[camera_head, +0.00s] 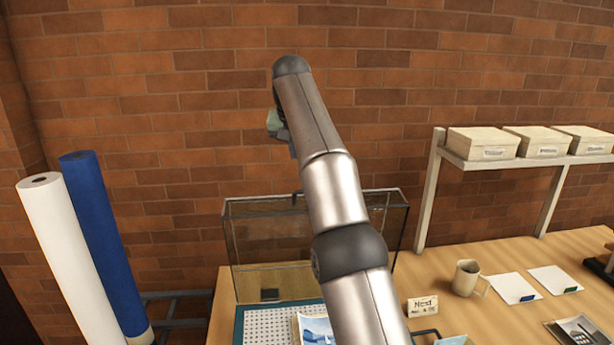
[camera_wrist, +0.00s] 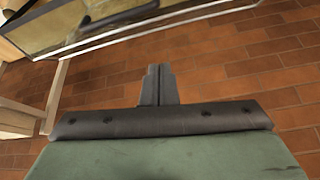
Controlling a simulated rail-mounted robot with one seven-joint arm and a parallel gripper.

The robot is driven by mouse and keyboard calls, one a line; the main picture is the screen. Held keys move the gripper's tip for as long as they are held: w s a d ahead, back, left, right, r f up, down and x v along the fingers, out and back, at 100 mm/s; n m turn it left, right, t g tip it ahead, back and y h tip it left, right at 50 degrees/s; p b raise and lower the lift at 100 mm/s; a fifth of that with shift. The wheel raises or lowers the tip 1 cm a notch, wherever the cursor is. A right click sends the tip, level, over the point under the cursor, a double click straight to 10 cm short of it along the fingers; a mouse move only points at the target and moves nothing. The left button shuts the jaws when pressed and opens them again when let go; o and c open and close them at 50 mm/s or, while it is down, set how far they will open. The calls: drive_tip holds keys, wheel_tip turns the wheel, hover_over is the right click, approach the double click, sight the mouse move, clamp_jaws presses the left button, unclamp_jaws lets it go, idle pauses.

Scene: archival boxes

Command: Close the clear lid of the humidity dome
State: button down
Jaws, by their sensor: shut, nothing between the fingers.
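The clear lid (camera_head: 262,240) of the humidity dome is a dark-edged, see-through box standing raised at the back left of the table. The dome's base, a teal-rimmed tray with a white perforated floor (camera_head: 268,325), lies in front of it. My arm crosses the lid and hides part of it. My gripper (camera_wrist: 158,82) is shut and empty in the wrist view. In the head view, only part of the greenish gripper body shows above the lid; the fingertips are mostly hidden.
A white roll (camera_head: 62,265) and a blue roll (camera_head: 105,250) stand left of the table. A shelf with several boxes (camera_head: 490,143) is at the right. A mug (camera_head: 467,277), a small sign (camera_head: 422,306) and cards (camera_head: 512,287) stand or lie on the table. A brick wall rises behind.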

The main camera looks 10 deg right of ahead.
sight(294, 196)
drive_tip(key=x, duration=1)
drive_tip(key=s, duration=0.3)
drive_tip(key=shift+a+r, duration=0.2)
drive_tip(key=shift+a, duration=0.05)
drive_tip(key=shift+s+a+f, duration=0.1)
drive_tip(key=shift+s+f, duration=0.15)
drive_tip(key=shift+s, duration=0.35)
drive_tip(key=shift+f, duration=0.1)
